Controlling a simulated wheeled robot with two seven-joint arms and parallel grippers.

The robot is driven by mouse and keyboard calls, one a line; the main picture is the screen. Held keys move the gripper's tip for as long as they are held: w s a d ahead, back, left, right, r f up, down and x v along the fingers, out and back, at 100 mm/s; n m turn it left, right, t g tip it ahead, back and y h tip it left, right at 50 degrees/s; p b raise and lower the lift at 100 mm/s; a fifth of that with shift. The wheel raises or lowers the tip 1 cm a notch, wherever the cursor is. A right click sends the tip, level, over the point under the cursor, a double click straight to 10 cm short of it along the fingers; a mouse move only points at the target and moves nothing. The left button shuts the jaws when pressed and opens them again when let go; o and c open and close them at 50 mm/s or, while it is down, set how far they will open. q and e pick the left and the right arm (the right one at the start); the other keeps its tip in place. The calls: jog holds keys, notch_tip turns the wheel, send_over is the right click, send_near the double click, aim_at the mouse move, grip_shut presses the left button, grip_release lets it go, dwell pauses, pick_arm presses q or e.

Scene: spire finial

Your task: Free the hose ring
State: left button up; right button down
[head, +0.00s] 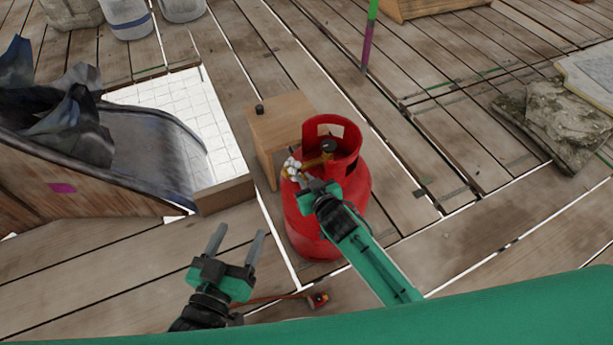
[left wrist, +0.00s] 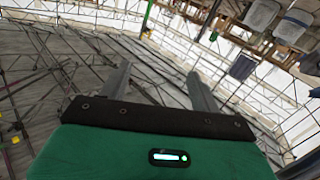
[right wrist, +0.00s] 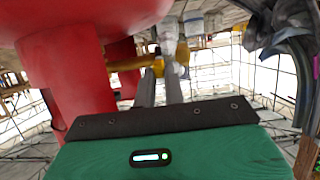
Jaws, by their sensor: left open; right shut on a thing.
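A red gas cylinder (head: 315,228) stands upright on the planks, with a black knob (head: 329,146) inside its cut-out collar. A brass outlet (head: 318,161) runs from the valve to a pale grey and brass fitting (head: 291,167) at the collar's left side. My right gripper (head: 303,180) is shut on this fitting; its fingers hide part of it. In the right wrist view the brass outlet (right wrist: 127,64) reaches the fingertips (right wrist: 166,68). I cannot make out a separate hose ring. My left gripper (head: 238,235) is open and empty, left of the cylinder.
A wooden box (head: 283,127) with a small black knob stands behind the cylinder. A red-tipped tool (head: 318,299) lies on the planks in front. A grey chute-like trough (head: 150,140) and a wooden panel stand at left.

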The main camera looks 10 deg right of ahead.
pick_arm(q)
jog(key=s+d+f+g+p, duration=0.1)
jog(key=s+f+g, duration=0.2)
jog(key=f, duration=0.2)
pick_arm(e)
jog(key=r+g+p, duration=0.1)
jog(key=p, duration=0.2)
jog(key=shift+w, duration=0.15)
pick_arm(q)
jog(key=s+a+r+g+y+p, duration=0.2)
jog(key=s+a+g+y+p, duration=0.3)
jog(key=a+g, duration=0.6)
pick_arm(e)
jog(key=shift+w+a+r+g+h+b, duration=0.1)
jog(key=shift+r+g+h+b, duration=0.25)
jog(key=shift+g+b, duration=0.3)
jog(key=g+p, duration=0.1)
jog(key=p, duration=0.2)
jog(key=shift+w+r, duration=0.15)
jog(key=shift+w, duration=0.05)
pick_arm(q)
notch_tip(320, 180, down, 10)
jog(key=a+y+p, duration=0.1)
jog(key=shift+w+a+f, duration=0.2)
pick_arm(e)
jog(key=shift+a+h, duration=0.1)
jog(key=shift+h, duration=0.15)
jog(key=c, duration=1.5)
grip_release()
